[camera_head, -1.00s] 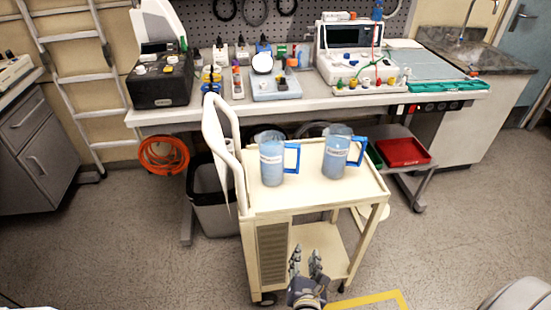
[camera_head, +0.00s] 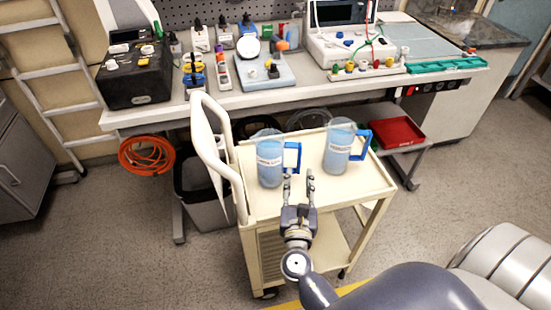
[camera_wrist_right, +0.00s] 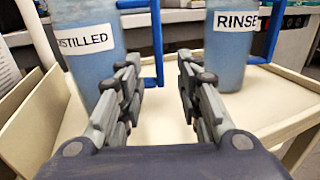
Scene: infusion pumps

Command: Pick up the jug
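Two clear jugs with blue contents and blue handles stand upright on the top of a cream cart (camera_head: 225,208). The left jug (camera_head: 268,165) reads "DISTILLED" in part in the right wrist view (camera_wrist_right: 90,55). The right jug (camera_head: 338,150) reads "RINSE" there (camera_wrist_right: 231,50). My right gripper (camera_head: 299,175) is open and empty, at the cart's near edge, with its fingers pointing at the gap between the jugs. In the right wrist view its fingers (camera_wrist_right: 158,75) are spread, with the left jug's blue handle beyond them. My left gripper is not in view.
A workbench (camera_head: 300,90) with devices and bottles stands behind the cart. A grey bin (camera_head: 200,195) and a red tray (camera_head: 398,133) are nearby. Cart top at the right is clear.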

